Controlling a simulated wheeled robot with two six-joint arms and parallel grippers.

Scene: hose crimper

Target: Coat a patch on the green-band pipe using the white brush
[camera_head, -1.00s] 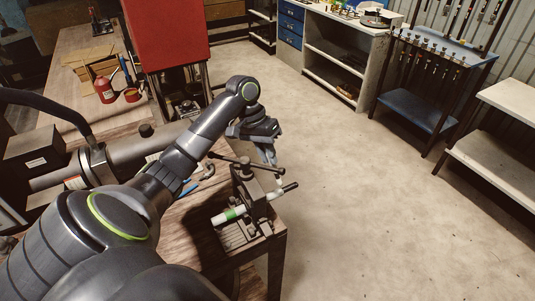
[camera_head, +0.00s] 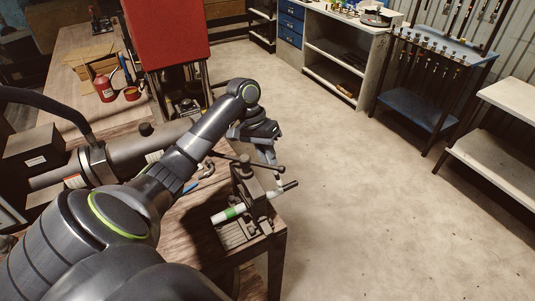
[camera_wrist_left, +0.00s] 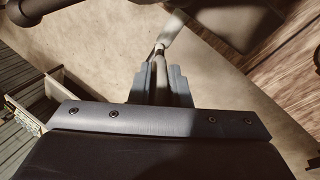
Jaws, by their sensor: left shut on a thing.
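The green-band pipe (camera_head: 225,215) is clamped at a slant in a dark vise (camera_head: 247,188) at the bench corner. Its green band shows left of the vise, and its dark end sticks out to the right. My left gripper (camera_head: 268,150) is above and behind that right end, pointing down. In the left wrist view its fingers (camera_wrist_left: 162,88) are shut on the thin handle of the brush (camera_wrist_left: 160,54). A pale part extends beyond the fingers. I cannot tell whether the brush touches the pipe. My right gripper is not in view.
The vise's handle bar (camera_head: 232,158) sticks out close to my left gripper. The floor (camera_head: 350,190) right of the bench is clear.

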